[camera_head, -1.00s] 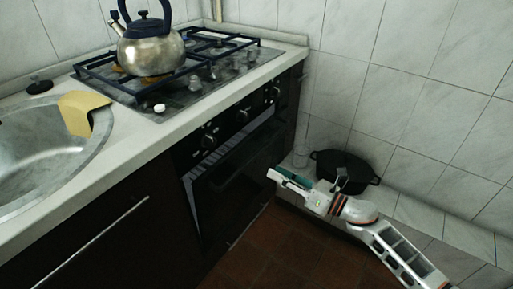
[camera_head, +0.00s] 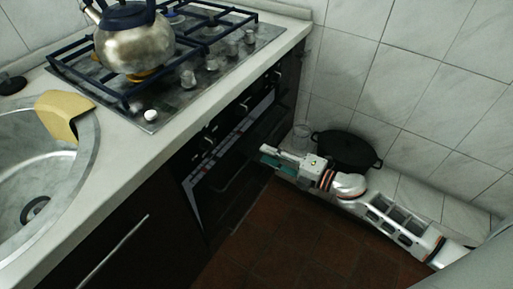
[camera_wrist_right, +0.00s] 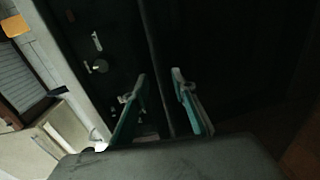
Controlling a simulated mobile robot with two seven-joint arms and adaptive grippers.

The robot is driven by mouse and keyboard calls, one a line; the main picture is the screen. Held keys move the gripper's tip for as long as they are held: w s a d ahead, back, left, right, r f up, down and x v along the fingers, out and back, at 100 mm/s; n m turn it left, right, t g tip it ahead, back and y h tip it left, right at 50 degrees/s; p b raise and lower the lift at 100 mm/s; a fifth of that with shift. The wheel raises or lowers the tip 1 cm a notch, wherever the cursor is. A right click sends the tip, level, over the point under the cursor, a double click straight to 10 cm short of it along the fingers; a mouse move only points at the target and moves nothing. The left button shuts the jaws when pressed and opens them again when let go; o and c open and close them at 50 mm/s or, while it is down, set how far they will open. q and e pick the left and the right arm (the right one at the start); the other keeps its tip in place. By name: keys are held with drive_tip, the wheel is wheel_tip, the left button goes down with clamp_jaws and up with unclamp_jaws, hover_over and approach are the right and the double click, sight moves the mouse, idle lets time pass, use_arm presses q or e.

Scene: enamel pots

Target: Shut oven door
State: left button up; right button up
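The oven (camera_head: 197,188) is a dark built-in unit below the hob in the head view. Its dark door (camera_head: 232,183) stands partly open, with a gap along the top and the left side. My right gripper (camera_head: 268,156) is at the door's right end, near its upper edge. The right wrist view shows the same gripper (camera_wrist_right: 160,108) with its two teal-lined fingers apart. A thin dark edge runs between and beyond them; I cannot tell whether they touch it. The oven knobs (camera_wrist_right: 100,66) show there too. My left gripper is not in view.
A metal kettle (camera_head: 135,45) stands on the hob (camera_head: 165,105). A sink (camera_head: 40,170) lies at the left. A black pot (camera_head: 346,150) and a clear glass (camera_head: 301,135) stand by the tiled wall, behind my right arm. The brown floor (camera_head: 290,240) in front of the oven is clear.

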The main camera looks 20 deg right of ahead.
sight(257, 148)
drive_tip(key=shift+x, duration=2.4)
clamp_jaws()
drive_tip(key=shift+w+a+r, duration=0.25)
drive_tip(key=shift+w+a, duration=0.45)
drive_tip(key=shift+w, duration=0.25)
drive_tip(key=shift+w+a+r, duration=0.25)
drive_tip(key=shift+w+a, duration=0.45)
drive_tip(key=shift+w, duration=0.25)
unclamp_jaws()
drive_tip(key=shift+w+a, duration=0.1)
drive_tip(key=shift+a, duration=0.05)
